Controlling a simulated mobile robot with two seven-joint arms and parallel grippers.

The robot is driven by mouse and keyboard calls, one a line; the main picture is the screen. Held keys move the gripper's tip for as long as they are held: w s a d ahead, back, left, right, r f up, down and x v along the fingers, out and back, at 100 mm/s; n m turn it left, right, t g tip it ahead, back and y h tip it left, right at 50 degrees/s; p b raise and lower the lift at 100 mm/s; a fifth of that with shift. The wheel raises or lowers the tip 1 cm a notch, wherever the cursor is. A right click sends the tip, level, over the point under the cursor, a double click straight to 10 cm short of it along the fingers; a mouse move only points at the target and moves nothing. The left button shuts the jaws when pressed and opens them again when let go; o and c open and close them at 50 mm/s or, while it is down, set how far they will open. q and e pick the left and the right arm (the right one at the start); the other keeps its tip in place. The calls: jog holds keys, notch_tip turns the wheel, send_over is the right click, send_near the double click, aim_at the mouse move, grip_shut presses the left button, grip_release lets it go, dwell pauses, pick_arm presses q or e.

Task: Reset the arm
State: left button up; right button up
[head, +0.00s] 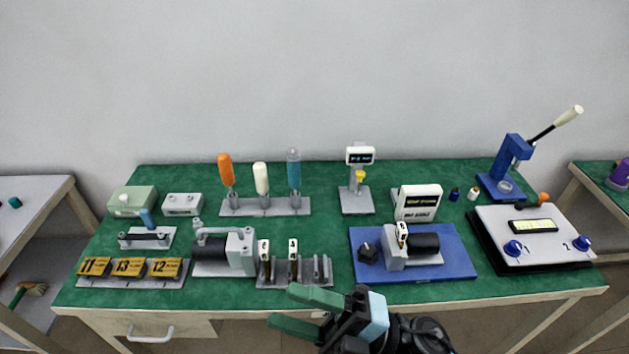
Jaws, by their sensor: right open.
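My right gripper (281,305) is at the bottom centre of the head view, with its two green fingers spread apart and pointing left. Nothing shows between the fingers. It is over or in front of the table's near edge, just below a small rack (318,271) holding labelled upright pieces. My arm enters from the bottom, to the right of the fingers. My left gripper is not seen.
A green-topped bench (330,235) holds several devices. A pump (420,243) sits on a blue mat (455,270), and another pump (220,250) stands left. Numbered yellow tags (130,267) lie at front left. A lever press (510,165) and a control box (535,240) stand right.

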jog(key=w+d+f+m+t+h+p, duration=0.1)
jog(key=d+f+m+t+h, duration=0.55)
jog(key=m, duration=0.55)
jog(key=w+d+f+m+t+h, duration=0.2)
jog(key=d+f+m+t+h, duration=0.5)
jog(key=m, duration=0.4)
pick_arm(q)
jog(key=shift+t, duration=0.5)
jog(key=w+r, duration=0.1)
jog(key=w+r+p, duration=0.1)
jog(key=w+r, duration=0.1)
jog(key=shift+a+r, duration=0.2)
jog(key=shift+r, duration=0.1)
pick_arm(e)
jog(key=s+d+f+m+g+h, duration=0.3)
jog(key=s+d+f+m, duration=0.1)
jog(key=s+f, duration=0.4)
jog(key=s+d+f+m+g+h, duration=0.3)
jog(key=s+d+f+g+h, duration=0.1)
jog(key=s+f, duration=0.5)
jog(key=shift+s+d+f+m, duration=0.3)
jog(key=shift+d+f+m, duration=0.15)
jog(key=shift+f, duration=0.25)
jog(key=shift+g, duration=0.25)
